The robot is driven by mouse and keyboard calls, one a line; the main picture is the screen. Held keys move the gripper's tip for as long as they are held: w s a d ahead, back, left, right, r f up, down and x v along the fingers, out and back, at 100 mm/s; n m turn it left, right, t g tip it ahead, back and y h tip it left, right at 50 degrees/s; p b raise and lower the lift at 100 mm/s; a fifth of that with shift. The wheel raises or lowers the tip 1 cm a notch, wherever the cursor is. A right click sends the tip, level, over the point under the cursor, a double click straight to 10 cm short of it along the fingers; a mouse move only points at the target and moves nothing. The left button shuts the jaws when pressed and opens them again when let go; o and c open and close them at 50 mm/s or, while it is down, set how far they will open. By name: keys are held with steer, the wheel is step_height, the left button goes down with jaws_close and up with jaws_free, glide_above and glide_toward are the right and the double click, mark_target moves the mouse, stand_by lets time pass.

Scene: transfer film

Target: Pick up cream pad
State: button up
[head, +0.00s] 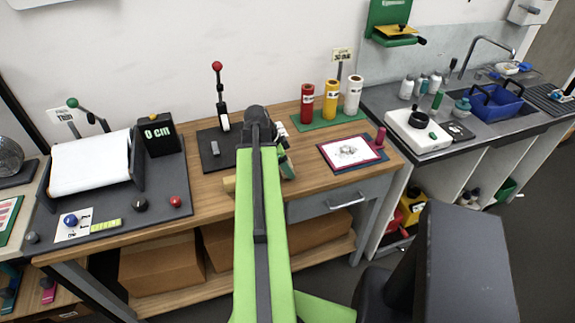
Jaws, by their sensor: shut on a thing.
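My green arm reaches forward over the wooden bench, and its wrist bends down at the far end. My gripper (287,166) shows only in part, just right of the arm. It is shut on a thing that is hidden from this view. A pale tan block (229,184) sticks out left of the arm near the bench's front edge. I cannot tell whether it is the cream pad, or whether it touches my gripper. No other cream pad can be made out.
A dark plate with a red-knobbed lever (219,100) stands left of my wrist. Red, yellow and white rolls (330,100) stand on a green base behind it. A pink-edged tray (352,152) lies to the right. A white roller machine (90,162) stands at left, a sink counter (440,130) at right.

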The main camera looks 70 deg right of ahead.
mark_target(290, 165)
steer(key=r+p, duration=0.2)
steer(key=s+r+p, duration=0.1)
steer(key=r, duration=0.1)
steer(key=shift+s+a+r+p, duration=0.1)
steer(key=shift+a+r+p, duration=0.05)
steer(key=shift+r+p, duration=0.15)
steer(key=s+r+p, duration=0.5)
steer(key=s, duration=0.5)
steer(key=shift+a+r+p, duration=0.2)
steer(key=shift+a+p, duration=0.1)
steer(key=shift+a, duration=0.05)
steer(key=shift+s, duration=0.1)
